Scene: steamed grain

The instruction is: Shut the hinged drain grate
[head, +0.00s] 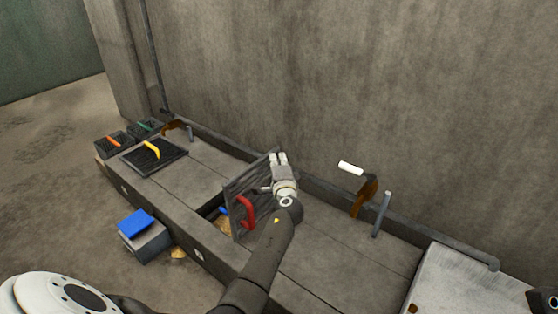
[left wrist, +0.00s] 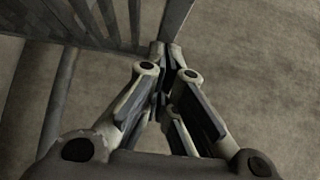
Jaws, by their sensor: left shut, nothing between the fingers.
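The hinged drain grate (head: 243,193) is a dark slatted panel with a red handle (head: 246,212). It stands raised, roughly upright, over an opening in the concrete ledge. My left gripper (head: 278,158) is shut and empty at the grate's upper right edge, on the wall side. My left arm hides part of the grate's lower right. In the left wrist view the shut fingertips (left wrist: 170,50) are close to the slatted grate (left wrist: 105,22); I cannot tell whether they touch it. My right gripper is not in view.
A flat grate with a yellow handle (head: 153,155) and small grates with orange and green handles lie at left. A blue-topped block (head: 140,228) stands on the floor. A pipe (head: 381,214), a brown bracket (head: 364,195) and a white bar (head: 351,168) are at right.

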